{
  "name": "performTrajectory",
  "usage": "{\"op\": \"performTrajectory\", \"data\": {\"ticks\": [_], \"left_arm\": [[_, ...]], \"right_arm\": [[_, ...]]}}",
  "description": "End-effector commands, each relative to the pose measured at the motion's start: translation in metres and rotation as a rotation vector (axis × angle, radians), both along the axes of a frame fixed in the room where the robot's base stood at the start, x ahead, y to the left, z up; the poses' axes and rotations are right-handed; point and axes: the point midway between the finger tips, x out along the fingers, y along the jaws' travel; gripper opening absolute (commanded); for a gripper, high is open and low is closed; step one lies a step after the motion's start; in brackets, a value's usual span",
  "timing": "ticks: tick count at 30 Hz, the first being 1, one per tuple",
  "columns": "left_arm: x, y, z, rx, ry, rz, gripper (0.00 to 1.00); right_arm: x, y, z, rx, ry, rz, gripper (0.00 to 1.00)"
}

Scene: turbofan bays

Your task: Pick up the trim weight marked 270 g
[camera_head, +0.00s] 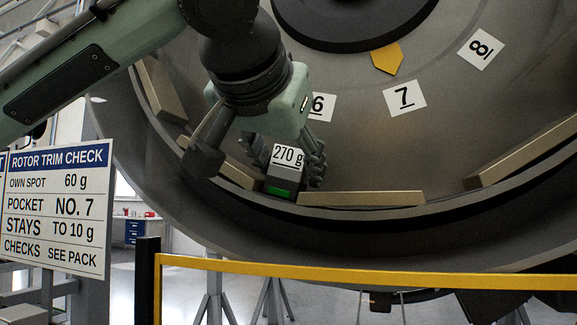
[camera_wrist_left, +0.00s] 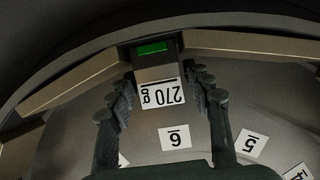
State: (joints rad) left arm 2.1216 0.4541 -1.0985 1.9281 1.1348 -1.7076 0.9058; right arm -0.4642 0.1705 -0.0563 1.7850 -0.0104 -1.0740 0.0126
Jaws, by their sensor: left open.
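The trim weight marked 270 g (camera_head: 287,157) is a dark grey block with a white label and a green patch at its lower end. It sits at the inner rim of the large rotor, in a gap between tan strips. It also shows in the left wrist view (camera_wrist_left: 158,71), its label upside down. My left gripper (camera_head: 286,164) reaches down over it, open, with one finger on each side. In the left wrist view the fingers of my left gripper (camera_wrist_left: 161,86) flank the block, with narrow gaps visible. My right gripper is not in view.
Tan strips (camera_head: 361,198) line the rim beside the weight. Number cards 6, 7 (camera_head: 404,98) and 8 (camera_head: 481,48) and a yellow pointer (camera_head: 386,58) are on the rotor face. A yellow rail (camera_head: 400,275) crosses in front. A sign (camera_head: 56,210) stands at left.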

Motion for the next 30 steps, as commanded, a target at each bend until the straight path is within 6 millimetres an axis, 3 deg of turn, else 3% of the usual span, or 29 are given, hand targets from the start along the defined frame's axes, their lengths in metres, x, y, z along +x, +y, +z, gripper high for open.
{"op": "performTrajectory", "data": {"ticks": [4,11,23,30], "left_arm": [[0.011,-0.0025,-0.0046,0.0,0.0,-0.001,0.5],[0.0118,-0.0026,-0.0053,-0.001,-0.001,-0.001,0.5],[0.0116,-0.0026,-0.0051,0.0,-0.001,0.0,0.0],[0.0114,-0.0027,-0.0028,-0.002,-0.003,0.0,0.0]], "right_arm": [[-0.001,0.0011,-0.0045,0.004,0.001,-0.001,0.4],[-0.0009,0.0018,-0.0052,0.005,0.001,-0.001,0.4],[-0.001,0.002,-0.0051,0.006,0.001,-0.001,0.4],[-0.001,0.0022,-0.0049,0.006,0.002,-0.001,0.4]]}}
